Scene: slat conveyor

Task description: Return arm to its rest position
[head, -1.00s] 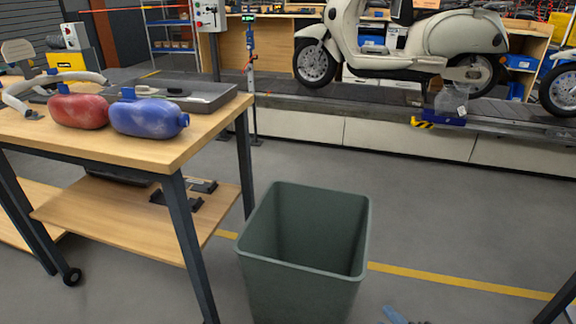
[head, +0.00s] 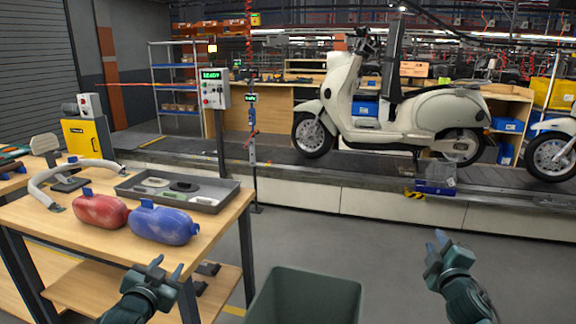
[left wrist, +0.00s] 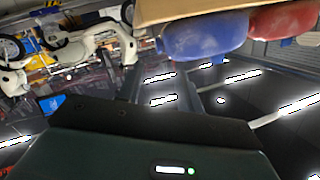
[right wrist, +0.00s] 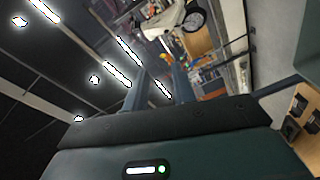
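My left gripper (head: 167,267) is raised in front of the wooden workbench's right end, low in the head view. Its two fingers stand apart with nothing between them, and the left wrist view also shows the gap (left wrist: 160,85). My right gripper (head: 437,243) is raised over the floor to the right of the grey-green bin. Its fingers are also apart and empty, as the right wrist view shows (right wrist: 157,85). Neither gripper touches anything.
The workbench (head: 130,245) holds a red tank (head: 100,210), a blue tank (head: 163,224) and a grey tray (head: 205,200). The bin (head: 305,297) stands between my grippers. A cream scooter (head: 390,122) stands on the conveyor behind. Open floor (head: 400,240) lies before it.

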